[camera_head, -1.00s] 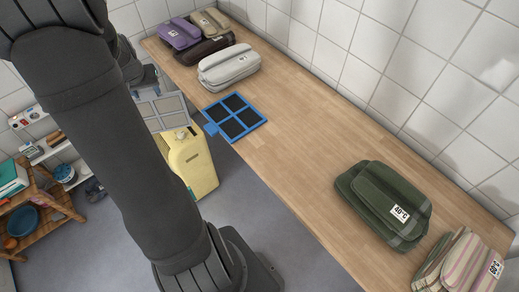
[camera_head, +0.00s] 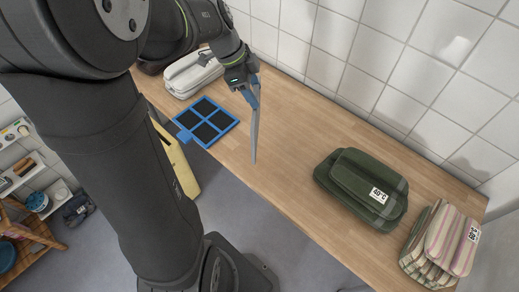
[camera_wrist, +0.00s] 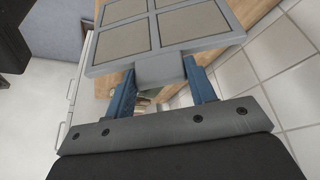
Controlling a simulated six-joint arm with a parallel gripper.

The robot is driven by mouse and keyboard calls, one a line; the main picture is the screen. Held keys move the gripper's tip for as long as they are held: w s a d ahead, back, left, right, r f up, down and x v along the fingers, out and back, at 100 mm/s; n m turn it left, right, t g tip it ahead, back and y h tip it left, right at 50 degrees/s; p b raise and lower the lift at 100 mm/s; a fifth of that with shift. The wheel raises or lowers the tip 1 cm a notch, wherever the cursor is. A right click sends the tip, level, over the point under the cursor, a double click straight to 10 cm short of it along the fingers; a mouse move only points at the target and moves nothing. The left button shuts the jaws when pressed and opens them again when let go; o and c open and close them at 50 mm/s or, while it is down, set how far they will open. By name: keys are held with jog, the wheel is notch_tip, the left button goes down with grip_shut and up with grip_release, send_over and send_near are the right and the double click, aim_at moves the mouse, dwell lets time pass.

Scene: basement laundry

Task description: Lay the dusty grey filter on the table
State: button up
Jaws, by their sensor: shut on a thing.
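The dusty grey filter (camera_wrist: 160,32) has a grey frame with dull beige panels. In the wrist view my gripper (camera_wrist: 161,72) has its blue fingers on either side of the filter's tab. In the head view the filter (camera_head: 254,138) shows nearly edge-on as a thin grey strip, hanging below my gripper (camera_head: 253,88) and in front of the wooden table (camera_head: 285,150). It looks steeply tilted rather than flat. How far its lower end is from the tabletop is hard to tell.
A blue-framed filter with black panels (camera_head: 207,122) lies on the table left of my gripper. A white-grey folded bundle (camera_head: 192,75) lies behind it. A green bundle (camera_head: 362,188) and a striped bundle (camera_head: 440,243) lie to the right. Bare wood lies between.

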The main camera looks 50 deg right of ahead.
jog(key=s+d+r+m+y, duration=0.1)
jog(key=s+r+m+y, duration=0.2)
jog(key=s+m, duration=0.65)
jog(key=shift+n+g, duration=0.4)
jog(key=shift+n, duration=0.55)
jog(key=w+f, duration=0.2)
jog(key=w, duration=0.1)
jog(key=w+f, duration=0.2)
jog(key=w, duration=0.1)
jog(key=w+f, duration=0.3)
jog(key=shift+d+f, duration=0.1)
jog(key=shift+d, duration=0.2)
jog(key=shift+w+f, duration=0.15)
jog(key=shift+f, duration=2.05)
jog(key=o, duration=1.1)
